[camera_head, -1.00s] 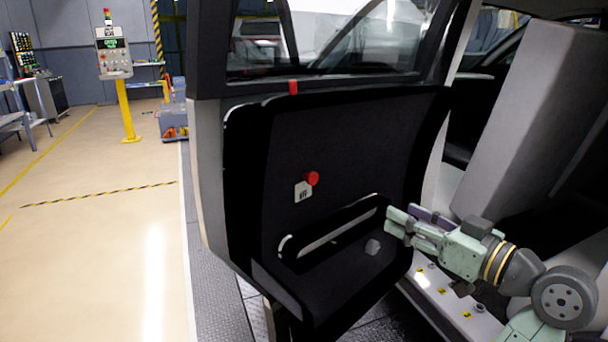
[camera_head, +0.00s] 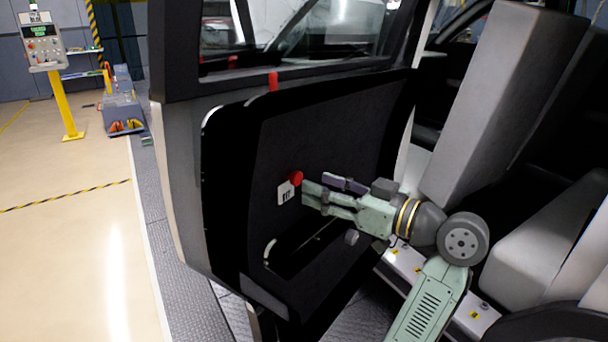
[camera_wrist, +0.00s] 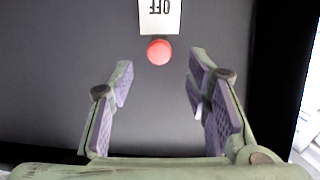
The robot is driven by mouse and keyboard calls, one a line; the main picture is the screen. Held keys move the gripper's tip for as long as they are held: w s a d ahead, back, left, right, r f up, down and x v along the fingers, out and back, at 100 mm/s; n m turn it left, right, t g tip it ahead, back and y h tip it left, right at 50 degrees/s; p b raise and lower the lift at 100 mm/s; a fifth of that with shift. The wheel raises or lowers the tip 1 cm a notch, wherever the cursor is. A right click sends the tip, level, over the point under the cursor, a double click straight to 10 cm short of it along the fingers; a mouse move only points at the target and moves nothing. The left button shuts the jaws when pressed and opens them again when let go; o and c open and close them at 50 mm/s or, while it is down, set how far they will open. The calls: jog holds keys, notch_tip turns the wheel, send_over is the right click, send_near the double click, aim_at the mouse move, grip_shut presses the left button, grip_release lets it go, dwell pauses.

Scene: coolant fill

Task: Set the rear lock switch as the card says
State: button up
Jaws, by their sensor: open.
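The rear lock switch is a red round knob (camera_head: 295,178) on the dark inner door panel (camera_head: 235,160). A white card (camera_head: 286,192) is fixed beside it. In the wrist view the card (camera_wrist: 160,15) reads OFF, upside down, just above the red knob (camera_wrist: 159,52). My gripper (camera_head: 314,188) is open and empty, with its fingers pointing at the panel just right of the knob. In the wrist view the knob shows ahead, between and beyond the tips of my gripper (camera_wrist: 161,62). I see no contact with it.
An armrest pull recess (camera_head: 285,250) and a small grey knob (camera_head: 352,237) lie below the switch. A red tab (camera_head: 273,81) sits at the panel's top edge. Grey seats (camera_head: 505,110) stand to the right. Open floor (camera_head: 75,240) lies left of the door.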

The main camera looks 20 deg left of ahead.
aim_at(299, 178)
jog(key=p+x, duration=0.1)
jog(key=x, duration=0.3)
jog(key=shift+w+a, duration=0.15)
jog(key=shift+a, duration=0.25)
grip_shut()
dwell(0.5)
